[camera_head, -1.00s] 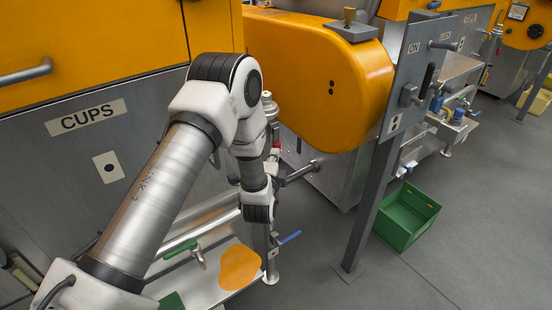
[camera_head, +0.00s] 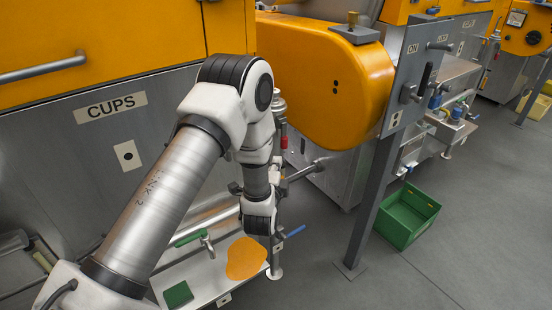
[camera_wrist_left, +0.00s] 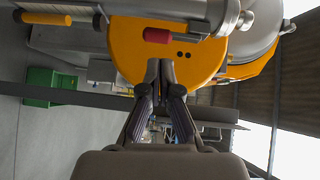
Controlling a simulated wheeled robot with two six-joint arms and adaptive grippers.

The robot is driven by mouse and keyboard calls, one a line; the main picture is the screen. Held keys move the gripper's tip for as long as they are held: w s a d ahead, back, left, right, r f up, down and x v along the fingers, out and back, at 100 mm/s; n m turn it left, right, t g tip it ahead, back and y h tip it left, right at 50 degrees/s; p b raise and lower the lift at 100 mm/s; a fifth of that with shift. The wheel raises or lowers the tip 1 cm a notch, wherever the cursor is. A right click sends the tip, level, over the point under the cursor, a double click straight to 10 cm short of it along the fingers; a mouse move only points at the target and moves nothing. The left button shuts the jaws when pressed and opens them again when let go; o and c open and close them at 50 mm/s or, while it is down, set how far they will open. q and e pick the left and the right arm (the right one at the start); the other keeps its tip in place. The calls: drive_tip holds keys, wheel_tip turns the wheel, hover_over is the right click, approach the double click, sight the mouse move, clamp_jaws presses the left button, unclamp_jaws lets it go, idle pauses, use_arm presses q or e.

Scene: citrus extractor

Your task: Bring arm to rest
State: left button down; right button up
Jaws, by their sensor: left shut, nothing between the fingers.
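My left arm (camera_head: 160,210) comes in from the lower left of the head view, bends at a raised elbow and drops to the wrist (camera_head: 258,212) in front of the machine. My left gripper (camera_wrist_left: 160,68) shows in the left wrist view with its dark fingers together and nothing between them. Its fingertips overlap the orange rounded cover (camera_wrist_left: 125,50) in that view; I see no clear contact. In the head view the fingers are mostly hidden or hard to make out. My right gripper is in neither view.
The orange cover (camera_head: 340,95) and a grey post (camera_head: 372,200) stand right of the arm. The CUPS panel (camera_head: 60,150) is at left. A metal tray (camera_head: 215,272) with an orange patch (camera_head: 246,258) lies below. A green crate (camera_head: 408,215) sits on open floor (camera_head: 470,240).

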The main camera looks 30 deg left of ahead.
use_arm(q)
drive_tip(key=s+d+f+n+g+h+p, duration=0.1)
drive_tip(key=s+d+f+g+h, duration=0.2)
drive_tip(key=s+f, duration=0.6)
drive_tip(key=s+d+f+n+g+h+p, duration=0.1)
drive_tip(key=s+d+f+n+g, duration=0.15)
drive_tip(key=s+f+g, duration=0.45)
drive_tip(key=s+d+f+n+g+h, duration=0.1)
drive_tip(key=s+f+n+g, duration=0.1)
drive_tip(key=s, duration=0.4)
drive_tip(key=s+d+f+n+g+h, duration=0.1)
drive_tip(key=s+d+f+n+g, duration=0.1)
drive_tip(key=s+n, duration=0.2)
drive_tip(key=s+d+f+n+g, duration=0.1)
drive_tip(key=s+f+n+g, duration=0.1)
drive_tip(key=s, duration=0.6)
drive_tip(key=shift+s+d+f+n+h, duration=0.3)
drive_tip(key=shift+d+f+n+h, duration=0.1)
drive_tip(key=shift+n, duration=0.45)
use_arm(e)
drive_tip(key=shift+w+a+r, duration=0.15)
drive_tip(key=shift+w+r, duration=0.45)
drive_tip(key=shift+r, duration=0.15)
